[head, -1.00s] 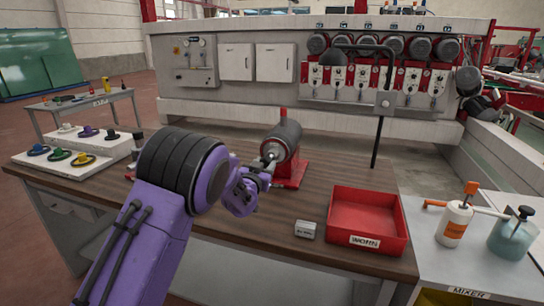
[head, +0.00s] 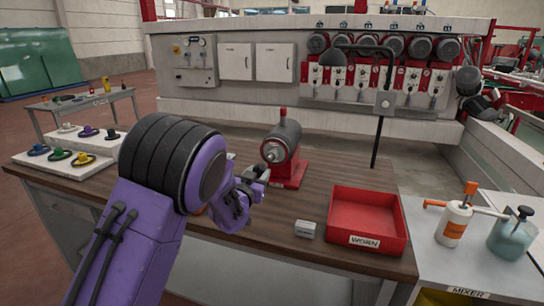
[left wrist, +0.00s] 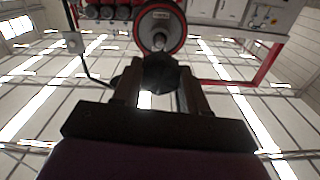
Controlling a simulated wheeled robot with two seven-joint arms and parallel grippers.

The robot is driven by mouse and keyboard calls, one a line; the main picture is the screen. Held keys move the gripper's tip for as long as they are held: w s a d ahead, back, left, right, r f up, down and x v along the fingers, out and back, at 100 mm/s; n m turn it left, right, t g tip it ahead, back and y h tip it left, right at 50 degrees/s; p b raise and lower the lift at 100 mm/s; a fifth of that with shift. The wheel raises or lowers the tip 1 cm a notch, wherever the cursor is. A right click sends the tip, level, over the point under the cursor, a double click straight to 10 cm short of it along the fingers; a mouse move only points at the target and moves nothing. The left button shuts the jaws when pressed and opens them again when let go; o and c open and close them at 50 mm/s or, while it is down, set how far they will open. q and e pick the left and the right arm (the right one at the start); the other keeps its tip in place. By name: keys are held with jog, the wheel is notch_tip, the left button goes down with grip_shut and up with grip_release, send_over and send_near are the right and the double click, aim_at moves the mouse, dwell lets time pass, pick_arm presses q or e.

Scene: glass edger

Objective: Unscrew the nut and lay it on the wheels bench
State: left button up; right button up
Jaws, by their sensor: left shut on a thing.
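The nut (left wrist: 160,75) is a dark, blocky piece between the two fingertips of my left gripper (left wrist: 158,92) in the left wrist view. My left gripper also shows in the head view (head: 261,176), shut on the nut just in front and to the left of the spindle. The grey spindle head (head: 283,141) sits on a red stand, and its bare nose points toward the gripper. The spindle tip and a red-rimmed round face (left wrist: 160,22) show past the nut in the wrist view; the nut looks clear of the tip. The wooden bench top (head: 330,170) lies below.
A red tray marked WORN (head: 367,222) stands at the bench's right, with a small grey block (head: 305,229) beside it. Coloured wheels (head: 60,155) sit on white boards at the left. Bottles (head: 455,222) stand on the mixer table.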

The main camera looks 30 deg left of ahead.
pick_arm(q)
jog(key=v, duration=0.6)
jog(key=shift+w+d+f, duration=0.1)
